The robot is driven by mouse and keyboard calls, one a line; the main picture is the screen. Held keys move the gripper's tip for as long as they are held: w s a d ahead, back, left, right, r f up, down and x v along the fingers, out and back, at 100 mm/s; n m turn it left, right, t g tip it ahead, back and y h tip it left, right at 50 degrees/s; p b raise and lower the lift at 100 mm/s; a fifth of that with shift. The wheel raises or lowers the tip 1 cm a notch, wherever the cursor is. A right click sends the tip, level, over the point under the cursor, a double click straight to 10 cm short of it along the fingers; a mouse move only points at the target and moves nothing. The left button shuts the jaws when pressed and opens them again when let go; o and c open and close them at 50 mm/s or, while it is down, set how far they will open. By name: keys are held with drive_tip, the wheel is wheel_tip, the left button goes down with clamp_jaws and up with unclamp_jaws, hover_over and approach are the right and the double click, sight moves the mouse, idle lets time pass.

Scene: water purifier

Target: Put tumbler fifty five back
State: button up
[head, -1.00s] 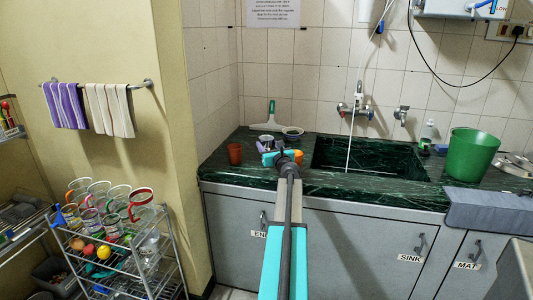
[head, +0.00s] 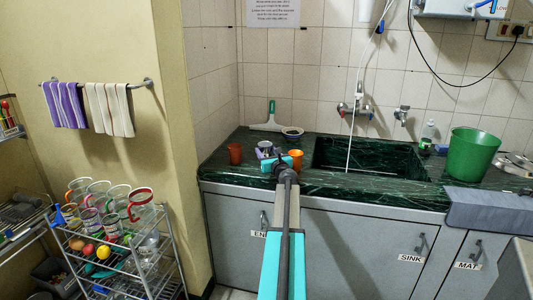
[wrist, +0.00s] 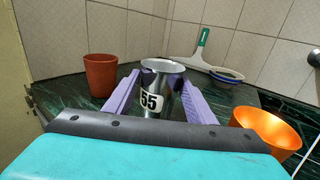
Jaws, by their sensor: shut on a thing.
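Tumbler fifty five (wrist: 160,85) is a shiny metal cup with a white "55" label facing me in the wrist view. It looks upright between the two purple fingers of my gripper (wrist: 158,98), which is shut on it. In the head view my gripper (head: 267,153) is over the left part of the dark green counter, partly hiding the tumbler. I cannot tell whether its base touches the counter.
A red-brown cup (head: 235,153) stands left of my gripper and an orange cup (head: 296,158) close on its right. A bowl (head: 292,132) and squeegee (head: 268,121) are behind. The sink (head: 365,158) is right. A wire rack (head: 150,270) holding several mugs stands at lower left.

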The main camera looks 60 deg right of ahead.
drive_tip(key=shift+f, duration=0.2)
drive_tip(key=o, duration=1.2)
drive_tip(key=shift+r, duration=0.1)
drive_tip(key=shift+r, duration=0.2)
drive_tip(key=shift+v, duration=6)
drive_tip(key=shift+s, duration=0.1)
